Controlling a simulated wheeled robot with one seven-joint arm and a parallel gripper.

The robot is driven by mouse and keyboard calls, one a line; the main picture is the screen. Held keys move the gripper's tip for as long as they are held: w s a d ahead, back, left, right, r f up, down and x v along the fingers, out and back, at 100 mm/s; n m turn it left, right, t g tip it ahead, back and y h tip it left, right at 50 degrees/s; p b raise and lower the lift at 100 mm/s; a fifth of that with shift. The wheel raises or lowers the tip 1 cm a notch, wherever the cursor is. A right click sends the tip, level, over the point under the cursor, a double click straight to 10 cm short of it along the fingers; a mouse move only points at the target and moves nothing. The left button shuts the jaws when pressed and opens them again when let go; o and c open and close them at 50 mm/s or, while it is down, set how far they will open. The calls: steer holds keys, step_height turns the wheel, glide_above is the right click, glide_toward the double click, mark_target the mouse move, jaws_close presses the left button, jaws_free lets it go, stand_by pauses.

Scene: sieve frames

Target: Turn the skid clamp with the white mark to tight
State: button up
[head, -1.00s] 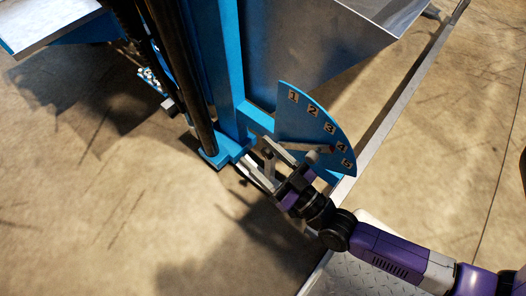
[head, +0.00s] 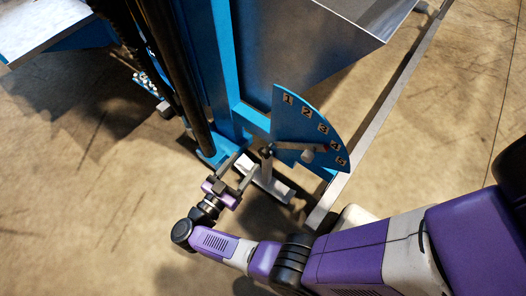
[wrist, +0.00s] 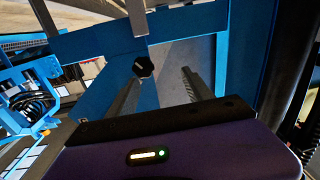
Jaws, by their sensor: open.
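No clamp with a clear white mark can be made out. In the head view a dark hexagonal knob (head: 267,152) tops a grey upright post by the numbered plate. A black hexagonal knob (wrist: 144,67) with a grey bar above it also shows in the wrist view, just beyond my fingers; I cannot tell if it is the same one. A pale bar (head: 278,192) lies low beside the post. My gripper (head: 240,171) is open, left of the post, its fingers pointing up toward the blue frame. In the wrist view my open gripper (wrist: 160,77) has nothing between its fingers.
A blue quarter-circle plate (head: 310,125) numbered 1 to 5 has a grey lever (head: 298,147) pointing near 4. A blue column (head: 222,75) and a black cylinder (head: 180,80) stand behind my gripper. A metal hopper (head: 310,50) is above. Open floor (head: 80,200) lies left.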

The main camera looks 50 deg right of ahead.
mark_target(262, 155)
steer(key=shift+g, duration=0.8)
steer(key=d, duration=0.2)
steer(key=s+d, duration=0.1)
steer(key=d, duration=0.1)
steer(key=s+d+b, duration=0.1)
steer(key=d, duration=0.1)
steer(key=shift+s+d+f, duration=0.1)
steer(key=shift+s+f, duration=0.15)
steer(key=shift+f, duration=0.05)
steer(key=shift+d+r, duration=0.1)
steer(key=shift+d, duration=0.4)
jaws_close()
